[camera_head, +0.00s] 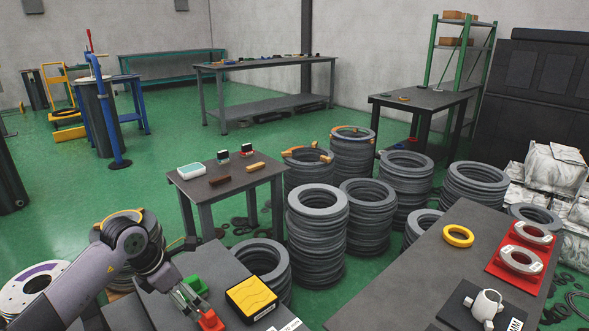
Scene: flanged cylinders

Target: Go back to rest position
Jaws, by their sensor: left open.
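My left gripper (190,300) comes in from the lower left over the dark near-left table (222,268). It is open, and I see nothing held in it. Its fingers are close to a red block (210,320) and a green block (195,285); I cannot tell whether they touch. A pale flanged cylinder (486,306) stands on a dark plate on the right table (400,290). My right gripper is not in view.
A yellow-topped box (251,297) lies right of my left gripper. A yellow ring (458,236) and red trays (512,267) with grey rings lie on the right table. Tall ring stacks (316,235) crowd the floor between the tables. Open green floor (50,215) lies at the left.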

